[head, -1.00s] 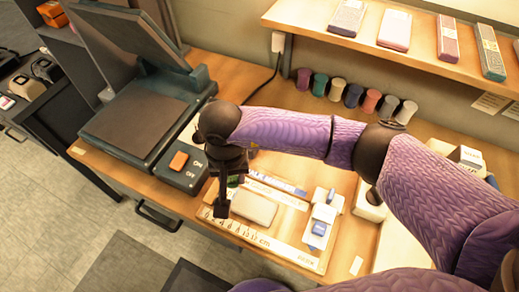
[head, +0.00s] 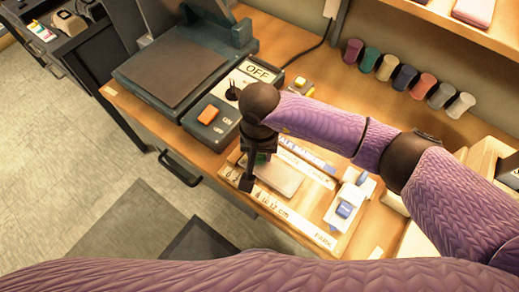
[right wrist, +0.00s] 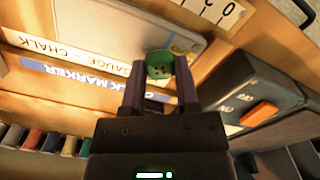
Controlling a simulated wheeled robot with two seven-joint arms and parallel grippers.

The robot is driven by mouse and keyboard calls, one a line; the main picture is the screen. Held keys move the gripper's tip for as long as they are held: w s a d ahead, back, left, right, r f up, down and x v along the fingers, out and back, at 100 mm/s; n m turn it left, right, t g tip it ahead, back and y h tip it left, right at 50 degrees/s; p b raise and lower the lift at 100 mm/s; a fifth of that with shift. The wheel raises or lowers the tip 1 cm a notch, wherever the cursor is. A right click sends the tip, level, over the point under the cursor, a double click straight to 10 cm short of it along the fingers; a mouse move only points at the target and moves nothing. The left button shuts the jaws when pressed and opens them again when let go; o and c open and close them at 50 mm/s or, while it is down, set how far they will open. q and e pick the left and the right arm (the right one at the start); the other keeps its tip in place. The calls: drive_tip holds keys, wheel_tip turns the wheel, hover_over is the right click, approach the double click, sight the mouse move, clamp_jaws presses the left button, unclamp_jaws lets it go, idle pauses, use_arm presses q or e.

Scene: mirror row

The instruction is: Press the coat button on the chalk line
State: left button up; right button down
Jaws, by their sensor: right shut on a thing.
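My right gripper (head: 247,182) is over the left end of the wooden gauge board on the bench. In the right wrist view its two dark fingers (right wrist: 160,85) are shut on a round green coat button (right wrist: 160,65). In the head view only a bit of the green button (head: 262,157) shows behind the fingers. A pale flat piece (head: 278,178) lies on the board beside the gripper; it also shows in the right wrist view (right wrist: 115,30). My left gripper is not in view.
A press (head: 185,65) with an orange switch (head: 208,114) stands left of the board. A white-and-blue device (head: 350,198) sits on the board's right. Several thread spools (head: 405,77) line the back. My purple arm crosses over the bench.

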drive_tip(key=shift+f+b, duration=0.5)
idle(0.7)
idle(0.4)
drive_tip(key=shift+c, duration=1.4)
unclamp_jaws()
